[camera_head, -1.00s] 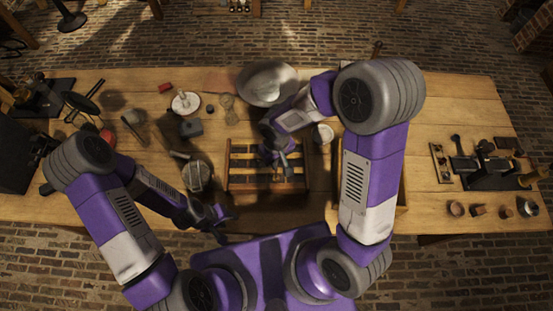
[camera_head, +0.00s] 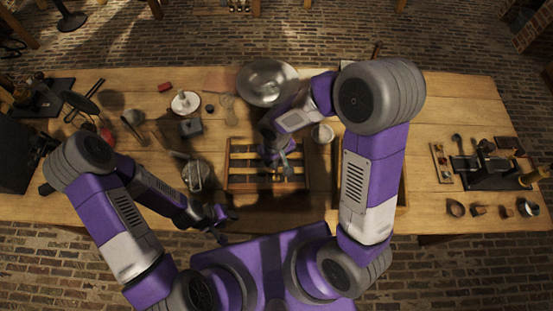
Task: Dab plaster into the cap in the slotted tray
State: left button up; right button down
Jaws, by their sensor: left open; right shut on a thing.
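The slotted tray (camera_head: 232,170) is a wooden frame with dark slots, at the middle of the workbench near its front edge. My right gripper (camera_head: 278,165) is over the tray, shut on a thin tool (camera_head: 286,160) that is mostly hidden by the gripper. I cannot make out the cap or any plaster on the tool; the arm and gripper cover part of the tray. My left gripper (camera_head: 223,219) is open and empty at the bench's front edge, left of the tray.
A metal bowl (camera_head: 262,72) stands behind the tray. A small pale round dish (camera_head: 322,134) is right of it, and a wooden box (camera_head: 402,195) is partly behind my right arm. A round metal item (camera_head: 195,176) is left of the tray. Bare bench (camera_head: 430,105) lies at the back right.

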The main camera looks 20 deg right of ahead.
jog(key=shift+r, duration=0.15)
jog(key=shift+r+p, duration=2.75)
jog(key=shift+r, duration=0.95)
pick_arm(q)
notch_tip(320, 180, up, 5)
jog(key=shift+r, duration=0.2)
